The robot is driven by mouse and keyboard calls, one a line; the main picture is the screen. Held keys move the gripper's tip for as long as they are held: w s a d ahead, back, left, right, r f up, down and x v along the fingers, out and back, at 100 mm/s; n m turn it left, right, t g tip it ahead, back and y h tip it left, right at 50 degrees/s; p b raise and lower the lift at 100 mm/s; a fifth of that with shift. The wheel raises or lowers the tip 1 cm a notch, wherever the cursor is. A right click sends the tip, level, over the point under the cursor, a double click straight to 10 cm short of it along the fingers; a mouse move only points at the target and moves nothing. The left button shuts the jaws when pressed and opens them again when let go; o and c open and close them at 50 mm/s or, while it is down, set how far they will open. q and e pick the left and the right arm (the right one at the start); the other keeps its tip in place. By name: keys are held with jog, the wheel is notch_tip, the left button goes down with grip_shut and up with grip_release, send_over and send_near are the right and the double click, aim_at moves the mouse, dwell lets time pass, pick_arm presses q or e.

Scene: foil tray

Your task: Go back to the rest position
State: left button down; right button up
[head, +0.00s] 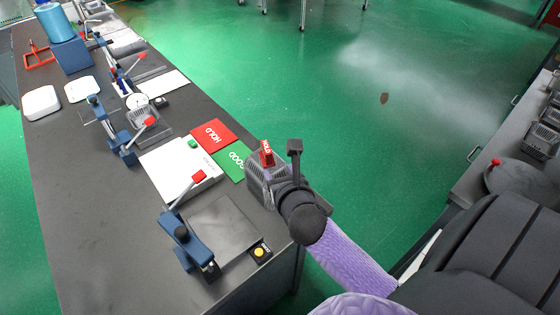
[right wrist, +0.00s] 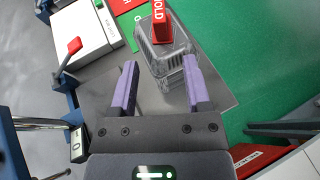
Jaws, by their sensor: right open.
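My right gripper (head: 274,180) reaches in from the lower right in the head view, over the table's right edge. Its two purple fingers stand apart in the right wrist view (right wrist: 160,82), so it is open. A grey slotted tray (head: 256,186) is at the fingers, beside the green GOOD card. It also shows in the right wrist view (right wrist: 168,62), just beyond and partly between the fingertips. Whether the fingers touch it I cannot tell. A red HOLD block (head: 266,154) stands at the tray; it also shows in the right wrist view (right wrist: 161,22). My left gripper is not in view.
The dark table (head: 75,215) holds a red HOLD card (head: 213,135), a green GOOD card (head: 232,160), a white box (head: 180,172) and a blue clamp fixture (head: 185,240) with a dark plate. Open green floor (head: 350,120) lies right of it. A second bench (head: 485,165) stands farther right.

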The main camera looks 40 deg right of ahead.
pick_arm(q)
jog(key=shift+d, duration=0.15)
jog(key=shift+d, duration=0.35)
